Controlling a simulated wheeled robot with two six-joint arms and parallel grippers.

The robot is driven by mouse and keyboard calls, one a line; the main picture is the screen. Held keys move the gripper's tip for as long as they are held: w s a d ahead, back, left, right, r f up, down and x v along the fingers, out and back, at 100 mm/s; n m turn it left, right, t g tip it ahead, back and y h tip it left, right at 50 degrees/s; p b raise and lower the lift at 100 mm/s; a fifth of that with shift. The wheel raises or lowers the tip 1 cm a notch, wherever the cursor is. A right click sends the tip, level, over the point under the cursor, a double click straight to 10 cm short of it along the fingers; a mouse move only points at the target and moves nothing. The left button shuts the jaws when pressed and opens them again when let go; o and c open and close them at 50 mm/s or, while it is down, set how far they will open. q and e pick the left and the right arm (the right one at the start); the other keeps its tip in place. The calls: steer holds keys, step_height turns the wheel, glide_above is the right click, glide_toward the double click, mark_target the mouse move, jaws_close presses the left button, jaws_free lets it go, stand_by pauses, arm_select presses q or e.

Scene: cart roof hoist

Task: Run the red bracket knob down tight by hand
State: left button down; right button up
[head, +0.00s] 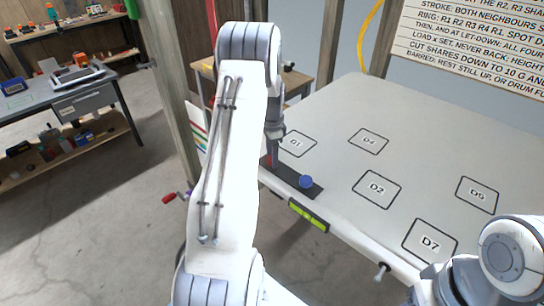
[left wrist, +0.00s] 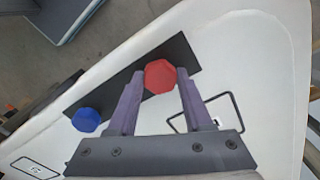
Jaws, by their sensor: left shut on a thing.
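The red knob (left wrist: 160,75) sits on a dark bracket plate (left wrist: 178,50) and shows between my left fingertips in the left wrist view. My left gripper (left wrist: 160,84) is shut on it, one purple-grey finger on each side. In the head view my left gripper (head: 273,153) points down at the plate's far left end, and only a little red of the knob shows there. A blue knob (head: 306,181) stands apart on the same dark plate (head: 285,176), untouched. My right gripper does not show; only part of my right arm is at the lower right.
A wooden post (head: 168,80) stands left of my arm, and a workbench (head: 70,100) is farther left.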

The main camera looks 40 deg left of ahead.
arm_select(q)
steer(key=shift+w+a+r+m, duration=0.15)
steer(key=shift+w+r+m, duration=0.1)
steer(key=shift+m, duration=0.35)
steer(key=shift+c, duration=1.8)
jaws_free()
steer(key=shift+s, duration=0.1)
steer(key=shift+o, duration=0.3)
steer(key=shift+s+f, duration=0.1)
step_height(320, 180, up, 10)
steer(key=b, duration=0.2)
steer(key=shift+r, duration=0.25)
